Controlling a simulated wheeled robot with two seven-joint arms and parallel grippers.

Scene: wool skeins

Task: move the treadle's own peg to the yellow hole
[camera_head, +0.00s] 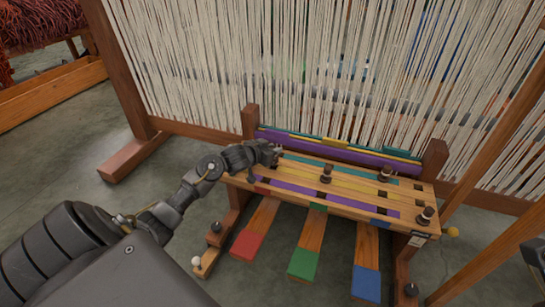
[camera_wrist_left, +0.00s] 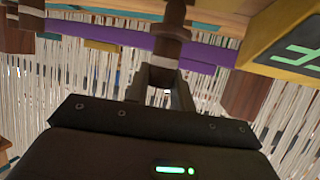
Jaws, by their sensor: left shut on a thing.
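My left gripper (camera_head: 274,157) is at the far left end of the slatted peg board (camera_head: 345,206). It is shut on a dark brown peg with pale bands (camera_wrist_left: 171,42), which stands up between the fingers in the left wrist view. Whether that peg sits in a hole or is clear of the board I cannot tell. Other pegs stand on the board: one at the middle (camera_head: 326,173), one further right (camera_head: 385,173) and one at the right end (camera_head: 426,216). The board has teal, yellow and purple strips with dark holes.
Red (camera_head: 246,245), green (camera_head: 303,264) and blue (camera_head: 366,284) treadle ends stick out below the board. Wooden posts (camera_head: 250,122) and hanging pale warp threads (camera_head: 220,70) stand close behind. A yellow ball (camera_head: 453,232) is at the right.

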